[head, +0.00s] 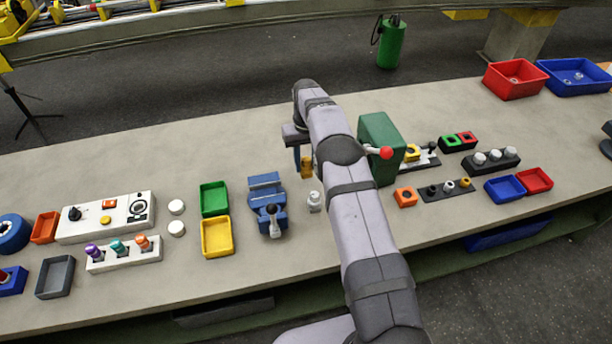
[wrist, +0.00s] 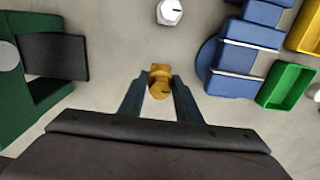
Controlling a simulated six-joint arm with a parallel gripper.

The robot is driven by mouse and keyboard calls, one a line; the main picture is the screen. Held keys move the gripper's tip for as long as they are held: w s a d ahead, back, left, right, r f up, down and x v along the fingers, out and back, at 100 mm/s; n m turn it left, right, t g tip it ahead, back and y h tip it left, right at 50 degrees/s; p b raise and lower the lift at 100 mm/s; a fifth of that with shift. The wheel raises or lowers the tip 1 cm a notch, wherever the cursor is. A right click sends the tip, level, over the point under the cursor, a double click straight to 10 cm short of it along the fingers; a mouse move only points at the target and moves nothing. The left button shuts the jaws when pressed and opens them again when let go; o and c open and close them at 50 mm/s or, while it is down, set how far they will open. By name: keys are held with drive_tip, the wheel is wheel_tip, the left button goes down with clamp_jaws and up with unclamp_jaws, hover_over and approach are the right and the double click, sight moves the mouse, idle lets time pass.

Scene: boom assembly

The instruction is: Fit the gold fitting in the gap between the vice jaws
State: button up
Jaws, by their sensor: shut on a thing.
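The gold fitting (wrist: 159,82) is a small, faceted brass-coloured piece. My gripper (wrist: 160,92) is shut on it, with the dark fingers on either side of it. In the head view the fitting (head: 306,168) shows below my gripper (head: 304,162), above the bench and partly hidden by my arm. The blue vice (head: 267,205) stands to the left of my gripper in the head view. In the wrist view the vice (wrist: 242,48) is at the upper right, with a gap between pale-edged jaws. The fitting is apart from the vice.
A silver fitting (head: 314,201) stands on the bench just right of the vice. A green box-shaped machine (head: 379,140) with a red-knobbed lever is right of my gripper. Green (head: 214,198) and yellow (head: 217,237) trays lie left of the vice. Bench behind the vice is clear.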

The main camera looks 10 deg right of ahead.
drive_tip(key=shift+r, duration=0.25)
drive_tip(key=a+r+n+p, duration=0.2)
drive_tip(key=a+r+p, duration=0.2)
drive_tip(key=a+r, duration=0.6)
drive_tip(key=s+a+f+m+p, duration=0.1)
drive_tip(key=s+a+f+m, duration=0.1)
drive_tip(key=s+a, duration=0.1)
drive_tip(key=shift+s+a, duration=0.25)
drive_tip(key=shift+s, duration=0.6)
idle(0.5)
drive_tip(key=shift+f+b, duration=1.5)
drive_tip(key=shift+f, duration=0.85)
drive_tip(key=shift+f+b, duration=0.35)
drive_tip(key=shift+f, duration=0.6)
idle(0.7)
